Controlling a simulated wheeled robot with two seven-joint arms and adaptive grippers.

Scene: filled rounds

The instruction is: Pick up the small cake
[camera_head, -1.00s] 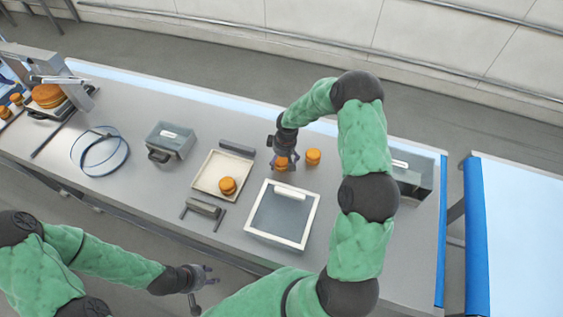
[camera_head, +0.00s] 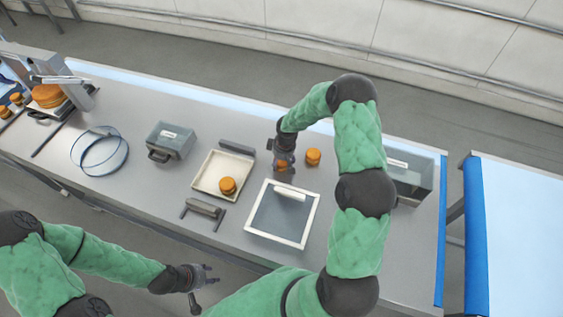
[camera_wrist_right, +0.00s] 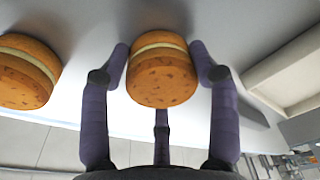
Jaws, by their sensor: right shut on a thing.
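My right gripper (camera_head: 283,163) points down at the table, shut on a small cake (camera_head: 282,169), round and orange-brown with a pale filling line. In the right wrist view that small cake (camera_wrist_right: 162,75) sits between the fingers of the right gripper (camera_wrist_right: 164,65), with its underside at or near the table; I cannot tell if it is lifted. A second small cake (camera_head: 313,156) stands just to the right, and it shows at the left of the wrist view (camera_wrist_right: 25,72). My left gripper (camera_head: 204,284) is open and empty in front of the table.
A cream tray (camera_head: 203,186) holds another small cake (camera_head: 228,185). A white-rimmed grey tray (camera_head: 262,236) lies close in front of the right gripper. A grey bin (camera_head: 408,178) stands right.

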